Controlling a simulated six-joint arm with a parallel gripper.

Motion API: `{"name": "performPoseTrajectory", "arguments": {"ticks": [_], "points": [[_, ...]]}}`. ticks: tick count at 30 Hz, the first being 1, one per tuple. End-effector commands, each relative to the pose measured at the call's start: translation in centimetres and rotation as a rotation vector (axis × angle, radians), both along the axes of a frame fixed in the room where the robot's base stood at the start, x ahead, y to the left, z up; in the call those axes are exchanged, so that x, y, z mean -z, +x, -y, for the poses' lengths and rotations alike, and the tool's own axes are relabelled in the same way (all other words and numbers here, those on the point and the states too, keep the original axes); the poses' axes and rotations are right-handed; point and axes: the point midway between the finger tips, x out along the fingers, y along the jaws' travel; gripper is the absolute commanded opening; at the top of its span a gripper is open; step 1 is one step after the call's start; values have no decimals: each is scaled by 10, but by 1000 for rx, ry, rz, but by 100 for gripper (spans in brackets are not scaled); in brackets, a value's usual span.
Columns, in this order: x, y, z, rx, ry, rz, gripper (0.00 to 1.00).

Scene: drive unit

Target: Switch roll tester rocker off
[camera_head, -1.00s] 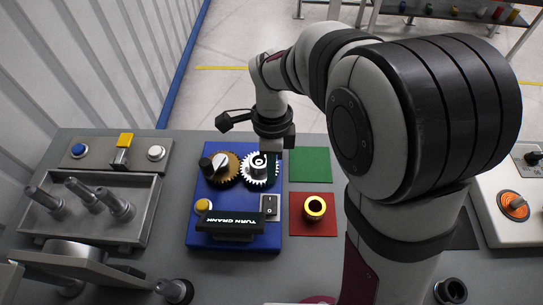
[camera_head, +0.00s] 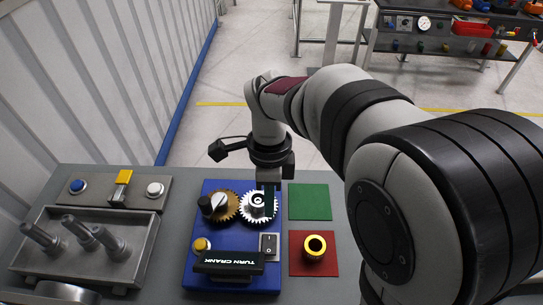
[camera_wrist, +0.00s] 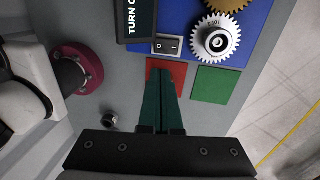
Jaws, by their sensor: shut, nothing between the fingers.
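The roll tester rocker (camera_head: 269,244) is a small black switch in a light plate, at the lower right of the blue drive unit (camera_head: 208,268). In the wrist view the rocker (camera_wrist: 167,46) shows white marks; which side is pressed I cannot tell. My gripper (camera_head: 269,208) points down near the white gear (camera_head: 247,209), on the far side of the rocker in the head view. In the wrist view my dark green fingers (camera_wrist: 161,70) are shut and empty, their tips just below the rocker in the picture. They look apart from it.
The unit also carries a brown gear (camera_head: 229,213), a black knob, a yellow button (camera_head: 201,244) and a "TURN CRANK" sign (camera_head: 229,262).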

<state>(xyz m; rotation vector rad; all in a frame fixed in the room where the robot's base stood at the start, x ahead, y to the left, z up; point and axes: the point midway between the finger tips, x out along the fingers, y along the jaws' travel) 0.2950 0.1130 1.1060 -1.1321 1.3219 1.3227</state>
Motion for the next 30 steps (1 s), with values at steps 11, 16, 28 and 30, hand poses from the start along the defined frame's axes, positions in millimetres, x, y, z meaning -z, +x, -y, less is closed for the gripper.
{"name": "performPoseTrajectory", "arguments": {"ticks": [11, 16, 28, 30], "points": [[71, -12, 0, 0, -2, -6, 0], [106, -18, 0, -1, -2, -5, 0], [136, -22, 0, 0, 1, -1, 0], [136, -22, 0, 0, 1, -1, 0]]}}
